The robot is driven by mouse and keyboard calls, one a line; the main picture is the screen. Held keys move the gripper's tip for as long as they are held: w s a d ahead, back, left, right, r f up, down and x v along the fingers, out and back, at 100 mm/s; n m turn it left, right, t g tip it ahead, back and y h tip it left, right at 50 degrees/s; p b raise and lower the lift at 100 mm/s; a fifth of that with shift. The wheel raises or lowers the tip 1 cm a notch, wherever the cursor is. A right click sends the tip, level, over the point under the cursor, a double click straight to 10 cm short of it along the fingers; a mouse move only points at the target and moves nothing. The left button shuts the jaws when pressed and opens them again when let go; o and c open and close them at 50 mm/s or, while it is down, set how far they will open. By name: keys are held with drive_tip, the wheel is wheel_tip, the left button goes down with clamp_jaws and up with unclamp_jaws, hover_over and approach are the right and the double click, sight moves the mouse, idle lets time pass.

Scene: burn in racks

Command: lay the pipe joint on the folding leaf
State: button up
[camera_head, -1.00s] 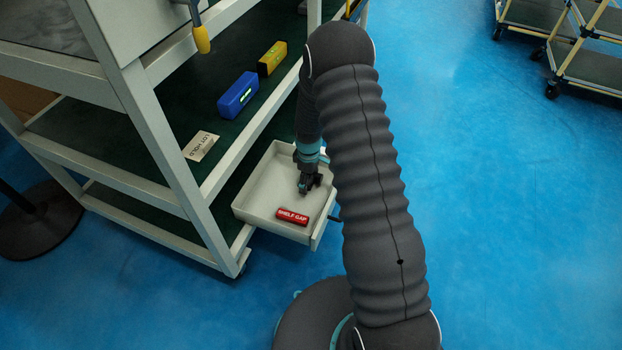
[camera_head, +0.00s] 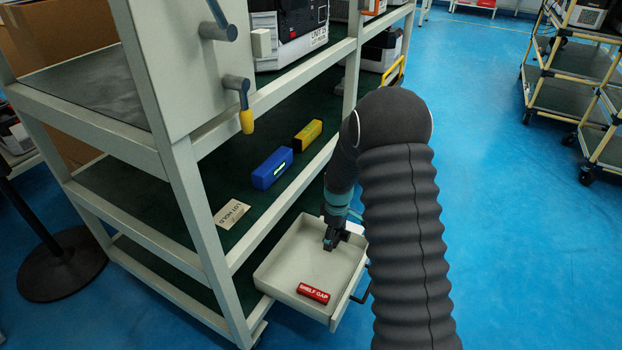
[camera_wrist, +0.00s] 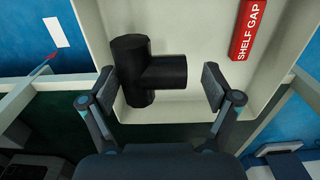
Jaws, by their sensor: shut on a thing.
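The pipe joint (camera_wrist: 145,70) is a black tee, seen between the two finger pads in the wrist view. My gripper (camera_wrist: 160,88) is shut on it. A gap seems to show beside the right pad in that view. In the head view my gripper (camera_head: 333,240) points down above the pale pulled-out drawer (camera_head: 284,287); the pipe joint is too dark and small to separate from the fingers there. I cannot pick out a folding leaf in either view.
A red SHELF GAP block (camera_head: 313,292) lies in the drawer. Blue (camera_head: 272,168) and yellow (camera_head: 308,134) blocks and a tag (camera_head: 231,213) lie on the dark green shelf. A rack post (camera_head: 203,215) stands at left.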

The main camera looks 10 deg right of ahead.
drive_tip(key=shift+m, duration=0.8)
drive_tip(key=m, duration=0.1)
drive_tip(key=s+m, duration=0.1)
drive_tip(key=shift+f+m, duration=0.25)
drive_tip(key=shift+m, duration=0.15)
drive_tip(key=s+r+m, duration=0.2)
drive_tip(key=s+m, duration=0.4)
drive_tip(key=shift+a+r+p, duration=0.2)
drive_tip(key=shift+p, duration=0.25)
